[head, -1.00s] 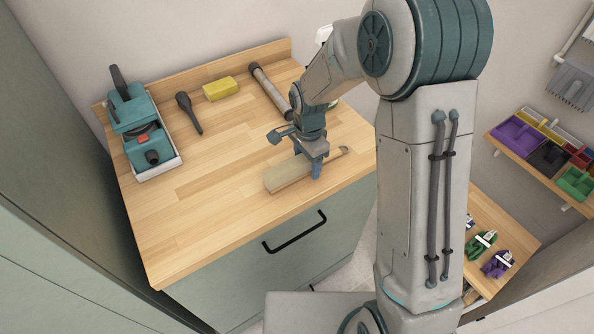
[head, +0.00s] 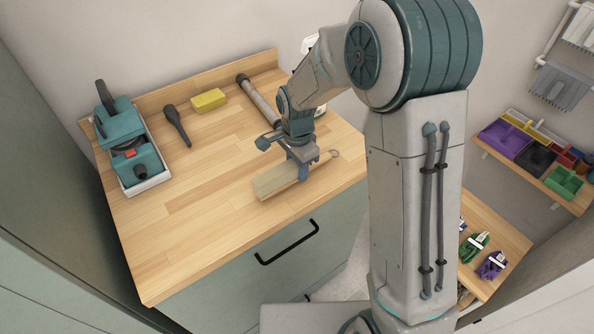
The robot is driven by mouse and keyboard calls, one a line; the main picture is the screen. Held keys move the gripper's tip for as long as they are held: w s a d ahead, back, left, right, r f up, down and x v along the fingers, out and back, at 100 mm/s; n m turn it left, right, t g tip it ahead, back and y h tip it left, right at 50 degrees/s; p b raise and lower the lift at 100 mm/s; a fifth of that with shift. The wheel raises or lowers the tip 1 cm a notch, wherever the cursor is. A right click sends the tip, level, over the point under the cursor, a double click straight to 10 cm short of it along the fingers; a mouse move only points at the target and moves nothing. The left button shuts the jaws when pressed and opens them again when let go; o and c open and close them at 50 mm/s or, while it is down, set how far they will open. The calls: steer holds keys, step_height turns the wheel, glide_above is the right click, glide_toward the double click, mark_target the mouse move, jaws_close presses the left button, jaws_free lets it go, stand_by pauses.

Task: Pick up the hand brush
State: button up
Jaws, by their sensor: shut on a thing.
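The hand brush (head: 275,182) is a pale wooden block with a thin handle that ends in a ring at the right. It is at the front right of the wooden worktop. My gripper (head: 304,170) points down over the brush, shut on it near where the block meets the handle. The near finger shows in front of the brush; the far finger is hidden. I cannot tell whether the brush touches the worktop or is slightly above it.
On the worktop (head: 180,220) are a teal power tool in a tray (head: 132,150), a dark spoon-shaped tool (head: 178,125), a yellow sponge (head: 209,99) and a grey tube (head: 258,99). The worktop's left front is clear. A shelf with coloured bins (head: 505,137) is at the right.

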steer(key=r, duration=0.3)
steer(key=shift+s+d+b, duration=0.2)
steer(key=shift+s+b, duration=0.05)
steer(key=shift+b, duration=0.15)
steer(key=s+d+r+b, duration=0.1)
steer(key=s+d+r, duration=0.5)
steer(key=s, duration=0.3)
steer(key=shift+r+b, duration=0.25)
steer(key=shift+b, duration=0.15)
steer(key=shift+s, duration=0.1)
